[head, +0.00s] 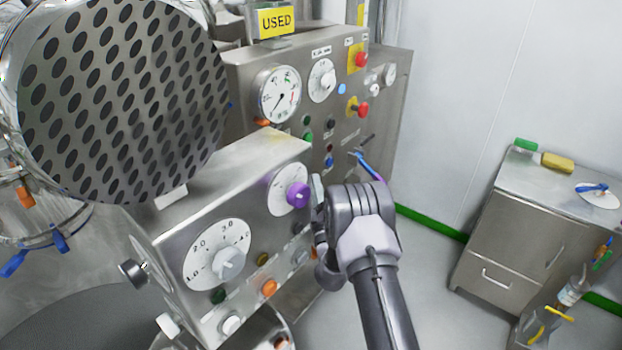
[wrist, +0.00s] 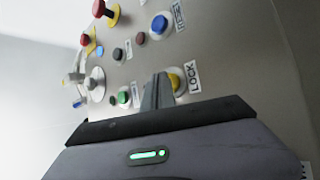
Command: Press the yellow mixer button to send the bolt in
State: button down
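A yellow button (wrist: 177,80) sits on a metal panel in the wrist view, beside a label reading LOCK. It is partly covered by the grey fingers of my gripper (wrist: 162,78), which show as one narrow block with no gap between them and nothing held. Whether they touch the button cannot be told. In the head view my gripper (head: 318,190) is just right of the purple knob (head: 298,195) on the near control box. A dull yellow button (head: 262,259) sits low on that box. I cannot tell whether it is the same button. No bolt can be made out.
Green (wrist: 124,97), blue (wrist: 159,24) and red (wrist: 88,42) controls sit near the fingers in the wrist view. A gauge panel (head: 345,128) stands behind, and a perforated drum (head: 120,95) at left.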

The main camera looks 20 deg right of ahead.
jog(key=shift+a, duration=0.15)
jog(key=s+d+b, duration=0.1)
jog(key=s+d, duration=0.2)
jog(key=s, duration=0.2)
jog(key=shift+d+f+b, duration=0.2)
jog(key=shift+d+b, duration=0.05)
jog(key=shift+b, duration=0.1)
dwell(0.7)
dwell(1.8)
